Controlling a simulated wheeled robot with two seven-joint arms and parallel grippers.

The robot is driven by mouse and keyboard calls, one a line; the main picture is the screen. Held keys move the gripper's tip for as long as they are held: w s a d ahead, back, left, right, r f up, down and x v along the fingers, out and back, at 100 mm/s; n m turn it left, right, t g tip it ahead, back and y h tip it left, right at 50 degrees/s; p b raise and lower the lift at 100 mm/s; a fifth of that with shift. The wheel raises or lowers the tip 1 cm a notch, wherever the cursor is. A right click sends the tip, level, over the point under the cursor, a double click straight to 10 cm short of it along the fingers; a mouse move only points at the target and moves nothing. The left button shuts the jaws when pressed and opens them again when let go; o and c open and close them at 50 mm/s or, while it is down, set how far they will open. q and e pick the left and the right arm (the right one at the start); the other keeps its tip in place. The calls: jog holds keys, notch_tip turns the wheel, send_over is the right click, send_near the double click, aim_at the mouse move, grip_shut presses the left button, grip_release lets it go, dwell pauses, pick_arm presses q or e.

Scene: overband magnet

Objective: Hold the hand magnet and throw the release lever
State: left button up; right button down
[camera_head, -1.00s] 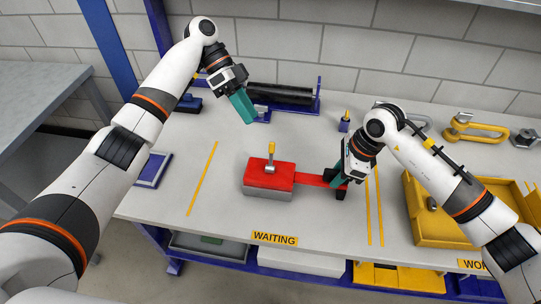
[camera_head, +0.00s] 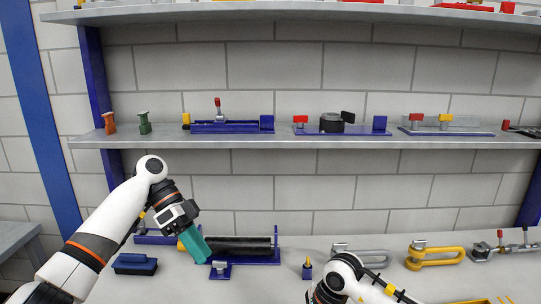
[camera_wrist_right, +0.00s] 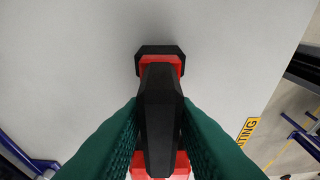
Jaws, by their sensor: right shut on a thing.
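In the right wrist view, the black handle of the hand magnet (camera_wrist_right: 159,120) lies between the teal fingers of my right gripper (camera_wrist_right: 160,105), which is shut on it. Red parts of the magnet show above and below the handle. The magnet's block and its lever are out of the head view; the gripper hides much of the rest in the wrist view. My left gripper (camera_head: 200,252) is in the head view at lower left, beside a black roller. Its teal fingers overlap, so I cannot tell whether it is open. Nothing shows held in it.
The black roller (camera_head: 240,245) sits in a blue stand. A blue block (camera_head: 135,264) lies left of it. A yellow shackle (camera_head: 435,256) and a grey one (camera_head: 360,253) lie at the right. A wall shelf (camera_head: 330,139) with several fixtures runs above. A WAITING label (camera_wrist_right: 247,131) marks the bench edge.

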pick_arm(q)
jog(key=shift+r, duration=0.65)
pick_arm(e)
jog(key=c, duration=1.1)
grip_release()
jog(key=shift+r, duration=0.1)
pick_arm(q)
notch_tip(320, 180, up, 4)
jog(key=p, duration=0.4)
pick_arm(e)
jog(key=v, duration=0.6)
jog(key=a+v, duration=0.1)
jog(key=v, duration=0.6)
jog(key=a+v, duration=0.1)
jog(key=v, duration=0.5)
jog(key=shift+a+r, duration=0.1)
jog(key=shift+r, duration=0.5)
jog(key=shift+f, duration=0.1)
